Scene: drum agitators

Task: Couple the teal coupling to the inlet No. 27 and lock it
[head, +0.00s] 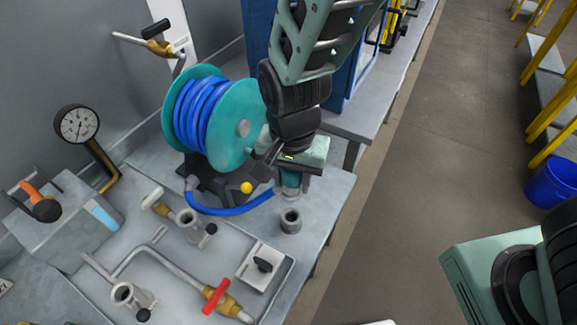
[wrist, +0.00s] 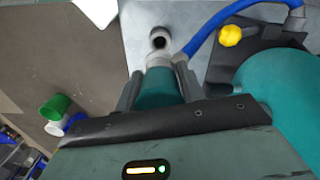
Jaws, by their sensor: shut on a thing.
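My gripper (head: 291,172) is shut on the teal coupling (head: 291,181). In the wrist view the teal coupling (wrist: 160,87) sits between the two dark fingers of my gripper (wrist: 160,80), with its pale grey end pointing away. The blue hose (head: 235,210) runs from the coupling back towards the reel. A grey round socket (head: 290,221) stands on the bench just below the coupling, apart from it. Two more grey ports with dark knobs, a rear one (head: 188,220) and a front one (head: 125,294), stand in the tray. No number is readable on any of them.
The teal reel (head: 240,130) with blue hose stands close left of my gripper. A yellow knob (head: 246,188) is at its base. A red-handled valve (head: 216,296), a black-knob switch box (head: 264,264) and piping occupy the tray. A pressure gauge (head: 77,124) stands left.

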